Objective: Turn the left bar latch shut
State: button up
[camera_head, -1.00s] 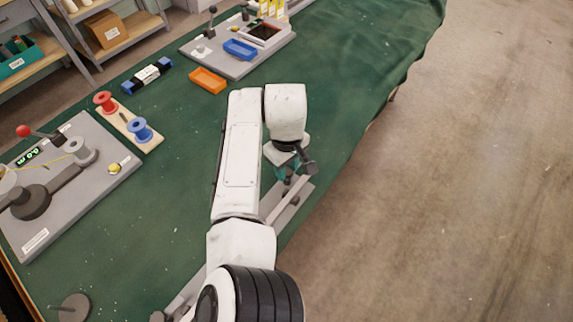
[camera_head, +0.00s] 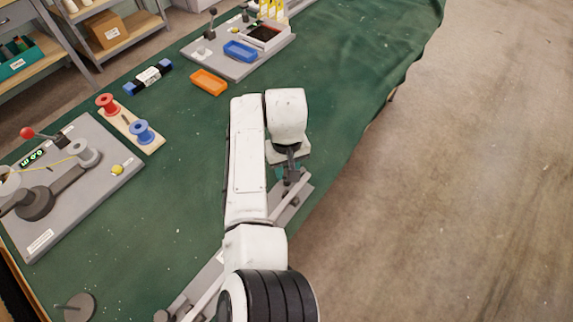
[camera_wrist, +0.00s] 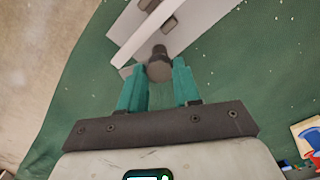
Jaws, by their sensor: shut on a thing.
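In the wrist view, a dark round latch knob (camera_wrist: 159,69) stands at the near end of a grey plate (camera_wrist: 196,32) with a long white bar (camera_wrist: 147,32). My gripper (camera_wrist: 157,76) has its teal fingers on either side of the knob and is shut on it. In the head view, the bar and its plate (camera_head: 293,203) lie along the table's right edge, partly hidden under my arm. My gripper (camera_head: 286,175) is at the bar's far end there, mostly covered by my wrist. The latch's exact angle is hard to tell.
The green table (camera_head: 180,215) is bare left of my arm. A grey panel (camera_head: 75,205) with a red-knobbed lever and a spool board (camera_head: 128,124) lie to the left. An orange tray (camera_head: 208,82) and a blue tray (camera_head: 240,51) are farther back. The table edge drops to the floor at right.

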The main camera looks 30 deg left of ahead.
jog(key=m+p, duration=0.1)
jog(key=m, duration=0.5)
jog(key=shift+w+r, duration=0.1)
jog(key=m, duration=0.7)
jog(key=shift+p, duration=0.35)
jog(key=shift+m, duration=0.3)
jog(key=o, duration=1.1)
jog(key=shift+d, duration=0.1)
jog(key=shift+c, duration=0.2)
notch_tip(320, 180, up, 11)
jog(key=shift+b, duration=0.35)
